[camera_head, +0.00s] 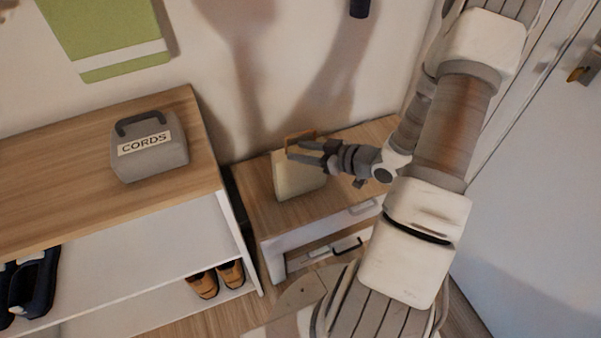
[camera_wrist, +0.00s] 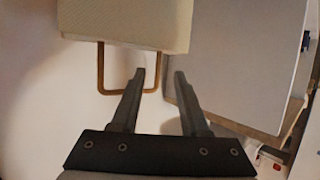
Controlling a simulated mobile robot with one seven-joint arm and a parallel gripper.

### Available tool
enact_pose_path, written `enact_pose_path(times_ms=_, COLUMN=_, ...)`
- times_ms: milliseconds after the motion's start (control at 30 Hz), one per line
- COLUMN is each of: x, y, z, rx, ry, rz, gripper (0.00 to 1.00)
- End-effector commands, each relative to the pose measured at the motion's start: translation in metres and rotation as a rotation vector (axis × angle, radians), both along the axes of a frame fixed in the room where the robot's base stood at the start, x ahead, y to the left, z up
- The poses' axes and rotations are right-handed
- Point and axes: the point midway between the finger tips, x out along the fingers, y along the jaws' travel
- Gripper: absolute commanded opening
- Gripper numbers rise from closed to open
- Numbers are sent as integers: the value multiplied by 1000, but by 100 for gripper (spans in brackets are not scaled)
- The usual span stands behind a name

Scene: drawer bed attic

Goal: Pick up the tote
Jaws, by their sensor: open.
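The tote (camera_head: 298,176) is cream with a brown loop handle (camera_head: 300,136). It stands upright on the small wooden-topped drawer unit in the head view. My gripper (camera_head: 303,151) is at the handle, reaching in from the right with its fingers pointing left. In the wrist view the tote (camera_wrist: 125,22) fills the top, with its handle (camera_wrist: 99,72) below. My open gripper (camera_wrist: 160,72) has its left finger across the loop, and the handle's right side shows between the fingertips. Whether the fingers touch the handle is unclear. The fingers partly hide the tote's top.
The drawer unit (camera_head: 255,205) has a drawer with a grey handle, and a black handle shows below. A grey box labelled CORDS (camera_head: 150,165) sits on the wooden shelf (camera_head: 60,190) at left, with shoes (camera_head: 215,280) beneath. The wall is close behind; a white door stands at right.

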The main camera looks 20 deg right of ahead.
Motion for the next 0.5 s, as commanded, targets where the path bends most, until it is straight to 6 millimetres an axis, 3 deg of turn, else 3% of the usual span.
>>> enact_pose_path(times_ms=500, x=44, y=26, z=-19, rx=1, ry=-1, rz=0, gripper=45)
